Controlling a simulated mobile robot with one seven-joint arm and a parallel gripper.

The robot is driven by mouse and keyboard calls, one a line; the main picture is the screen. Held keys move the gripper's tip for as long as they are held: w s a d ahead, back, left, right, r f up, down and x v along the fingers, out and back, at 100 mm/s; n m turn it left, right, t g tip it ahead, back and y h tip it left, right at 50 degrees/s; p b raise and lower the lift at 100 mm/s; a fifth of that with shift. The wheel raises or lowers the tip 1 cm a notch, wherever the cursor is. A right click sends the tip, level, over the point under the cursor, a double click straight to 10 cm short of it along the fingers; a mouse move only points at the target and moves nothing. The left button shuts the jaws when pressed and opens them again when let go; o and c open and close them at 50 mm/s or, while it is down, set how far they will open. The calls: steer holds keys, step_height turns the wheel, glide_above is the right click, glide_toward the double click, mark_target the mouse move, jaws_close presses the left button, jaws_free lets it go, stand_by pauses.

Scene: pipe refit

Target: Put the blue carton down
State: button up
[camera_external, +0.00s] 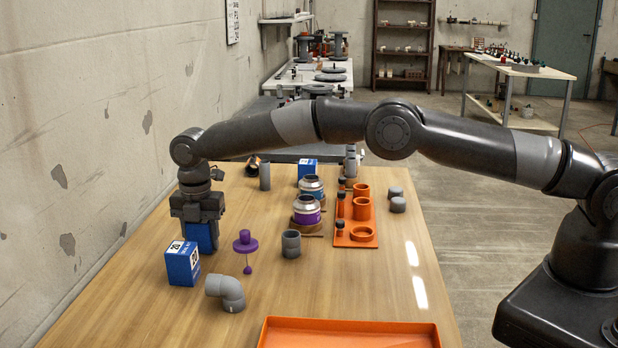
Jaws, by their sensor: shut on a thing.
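My gripper (198,222) points down at the left side of the wooden table (330,285). It is shut on a blue carton (202,238), which hangs below its body. The upper part of this carton is hidden by the gripper. I cannot tell whether the carton's base touches the table. A second blue carton (180,266), with a white marked top, stands on the table just in front of the held one. A third blue carton (307,169) stands farther back on the table.
A grey elbow pipe (228,292), a purple stemmed piece (245,243) and a grey coupling (291,245) stand to the right. Tins (307,211) and an orange tray of parts (357,240) are beyond. An empty orange tray (350,333) lies in front. The left wall is close.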

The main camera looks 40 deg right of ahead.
steer(key=o, duration=1)
steer(key=shift+f, duration=0.1)
step_height(320, 180, up, 12)
steer(key=shift+r, duration=0.15)
